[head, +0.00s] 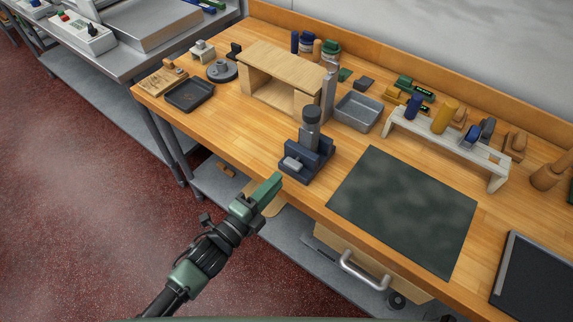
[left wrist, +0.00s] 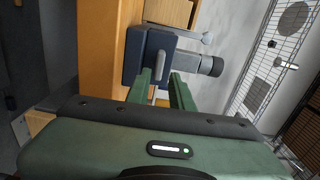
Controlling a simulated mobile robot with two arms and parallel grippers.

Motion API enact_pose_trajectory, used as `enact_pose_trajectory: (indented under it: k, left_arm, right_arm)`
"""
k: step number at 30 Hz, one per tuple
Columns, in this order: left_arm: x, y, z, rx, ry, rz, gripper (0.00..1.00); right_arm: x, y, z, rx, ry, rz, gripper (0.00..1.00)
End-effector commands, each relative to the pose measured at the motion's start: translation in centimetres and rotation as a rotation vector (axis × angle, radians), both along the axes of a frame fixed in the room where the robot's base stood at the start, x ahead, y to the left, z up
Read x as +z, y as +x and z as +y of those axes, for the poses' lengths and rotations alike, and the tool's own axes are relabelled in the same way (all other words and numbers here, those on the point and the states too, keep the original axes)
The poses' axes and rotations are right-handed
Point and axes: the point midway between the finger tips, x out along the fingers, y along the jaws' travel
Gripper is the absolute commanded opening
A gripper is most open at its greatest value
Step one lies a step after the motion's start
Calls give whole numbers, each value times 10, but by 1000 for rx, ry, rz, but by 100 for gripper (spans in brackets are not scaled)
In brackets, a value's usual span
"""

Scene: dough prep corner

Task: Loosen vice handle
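The dark blue vice (head: 318,160) stands at the front edge of the wooden bench, with a dark grey cylindrical piece (head: 312,118) upright in it. Its light grey handle (head: 291,163) is on the near side, facing my left gripper (head: 277,180). The gripper is just in front of and below the vice. In the left wrist view the vice (left wrist: 135,52) is straight ahead. The two green fingers of my left gripper (left wrist: 161,88) are apart, with the slim pale handle (left wrist: 159,65) seen between them. I cannot tell whether they touch it. My right gripper is not in view.
A dark green mat (head: 405,205) lies right of the vice. A wooden stand (head: 284,70), a grey bin (head: 358,112) and a white rack (head: 450,145) stand behind. A black tray (head: 189,95) is at left. A drawer (head: 370,265) with a metal handle is under the bench.

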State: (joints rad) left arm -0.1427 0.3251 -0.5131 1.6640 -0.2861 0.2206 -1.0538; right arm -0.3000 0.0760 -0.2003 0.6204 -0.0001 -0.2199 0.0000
Motion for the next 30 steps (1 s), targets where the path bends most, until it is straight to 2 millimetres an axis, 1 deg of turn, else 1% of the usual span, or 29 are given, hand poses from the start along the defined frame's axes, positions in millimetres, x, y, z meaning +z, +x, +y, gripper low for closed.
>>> enact_pose_trajectory:
  k: [1, 6, 12, 16, 23, 24, 25, 26, 30]
  left_arm:
    - [3, 7, -5, 0, -1, 0, 22]
    - [3, 31, -22, 2, -3, 1, 22]
    - [1, 49, -35, 2, -4, 3, 22]
    - [0, 53, -38, 2, -3, 4, 22]
    - [-1, 54, -38, 2, -3, 5, 22]
    - [-1, 54, -38, 3, -3, 5, 11]
    - [-1, 54, -38, 3, -3, 5, 2]
    - [-1, 54, -38, 3, -3, 5, 0]
    - [-1, 54, -38, 3, -4, 5, 0]
  right_arm:
    - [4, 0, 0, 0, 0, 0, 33]
    - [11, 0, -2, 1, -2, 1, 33]
    - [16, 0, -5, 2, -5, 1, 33]
    - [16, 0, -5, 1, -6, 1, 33]
    - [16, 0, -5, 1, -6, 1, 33]
    - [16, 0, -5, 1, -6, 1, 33]
    - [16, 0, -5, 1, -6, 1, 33]
    - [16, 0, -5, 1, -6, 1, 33]
    - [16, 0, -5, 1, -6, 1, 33]
